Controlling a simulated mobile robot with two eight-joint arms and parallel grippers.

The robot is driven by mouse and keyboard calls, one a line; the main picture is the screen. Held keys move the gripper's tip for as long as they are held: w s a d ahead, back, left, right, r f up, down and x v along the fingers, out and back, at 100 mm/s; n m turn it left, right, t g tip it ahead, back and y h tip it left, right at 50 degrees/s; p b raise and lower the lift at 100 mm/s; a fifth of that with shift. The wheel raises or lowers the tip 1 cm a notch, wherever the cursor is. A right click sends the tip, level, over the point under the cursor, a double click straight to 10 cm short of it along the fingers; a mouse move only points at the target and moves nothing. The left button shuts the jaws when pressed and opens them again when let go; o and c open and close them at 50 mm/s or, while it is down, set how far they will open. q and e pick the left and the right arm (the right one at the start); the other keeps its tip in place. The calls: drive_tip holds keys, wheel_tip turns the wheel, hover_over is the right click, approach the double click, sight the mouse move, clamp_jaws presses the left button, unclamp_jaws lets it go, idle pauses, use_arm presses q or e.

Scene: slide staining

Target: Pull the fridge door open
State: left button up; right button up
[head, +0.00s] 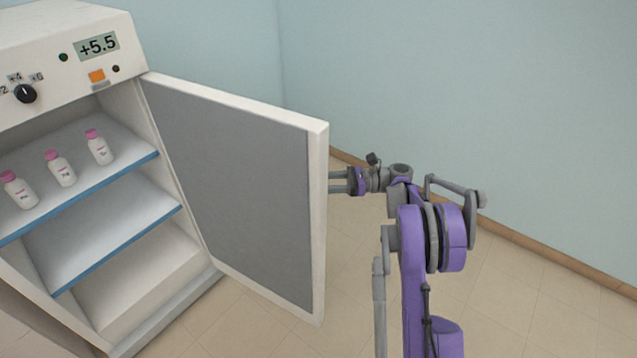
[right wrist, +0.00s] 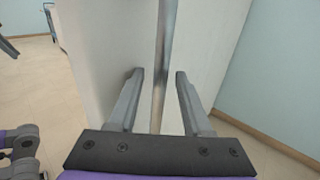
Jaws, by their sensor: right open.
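The fridge (head: 120,337) stands at the left in the head view. Its door (head: 240,190) is swung wide open, with the grey inner panel facing me. My right gripper (head: 335,181) is at the outer side of the door, beside its free edge, and its fingertips are partly hidden behind that edge. In the right wrist view the open right gripper (right wrist: 158,80) has a finger on each side of a vertical metal handle bar (right wrist: 161,60) on the white door front (right wrist: 110,40). I cannot tell whether the fingers touch the bar. My left gripper is not in view.
Several white bottles with pink caps, including one (head: 99,148), stand on the upper shelf (head: 110,178). The lower shelf (head: 110,232) is empty. A blue wall (head: 480,90) rises behind and to the right. The tiled floor (head: 530,300) is clear at the right.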

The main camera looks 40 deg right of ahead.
drive_tip(key=v, duration=1.1)
drive_tip(key=shift+p, duration=0.35)
